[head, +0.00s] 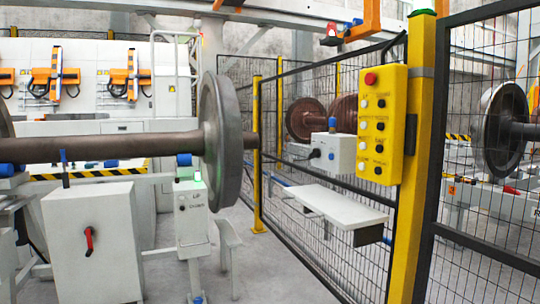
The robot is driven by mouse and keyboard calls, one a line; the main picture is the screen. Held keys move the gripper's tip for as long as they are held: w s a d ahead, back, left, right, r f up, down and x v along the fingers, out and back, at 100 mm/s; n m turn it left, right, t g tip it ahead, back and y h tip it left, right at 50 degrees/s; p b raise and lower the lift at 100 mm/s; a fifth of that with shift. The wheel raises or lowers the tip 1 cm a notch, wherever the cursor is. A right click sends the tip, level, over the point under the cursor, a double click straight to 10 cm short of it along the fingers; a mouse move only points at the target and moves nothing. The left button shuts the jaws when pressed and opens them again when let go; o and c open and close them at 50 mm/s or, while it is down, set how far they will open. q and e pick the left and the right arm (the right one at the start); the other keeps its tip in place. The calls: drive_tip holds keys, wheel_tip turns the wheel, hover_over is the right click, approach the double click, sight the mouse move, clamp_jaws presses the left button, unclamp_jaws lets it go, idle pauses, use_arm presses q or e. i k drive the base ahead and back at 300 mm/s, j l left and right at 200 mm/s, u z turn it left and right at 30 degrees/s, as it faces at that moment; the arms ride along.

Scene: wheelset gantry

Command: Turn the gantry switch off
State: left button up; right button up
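A yellow control box (396,124) hangs on a yellow post (421,150) at the right of the head view. It has a red round button (370,78) at its top left and two columns of small black and white buttons below. Their labels are too small to read. A red handle (89,240) sits on the front of a white cabinet (115,265) at the lower left. No label marks either as the gantry switch, and I cannot tell its state. Neither of my grippers shows in the head view.
A wheelset axle (100,148) with a large wheel (222,145) spans the left. A white post box (191,215) marked UP and DOWN stands beneath it. Mesh fence (330,240) runs along the right. A white shelf (335,207) juts out below a small white box (333,156).

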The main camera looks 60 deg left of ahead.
sight(316, 153)
drive_tip(key=u, duration=1.5)
drive_tip(key=i+j, duration=0.1)
drive_tip(key=z, duration=0.05)
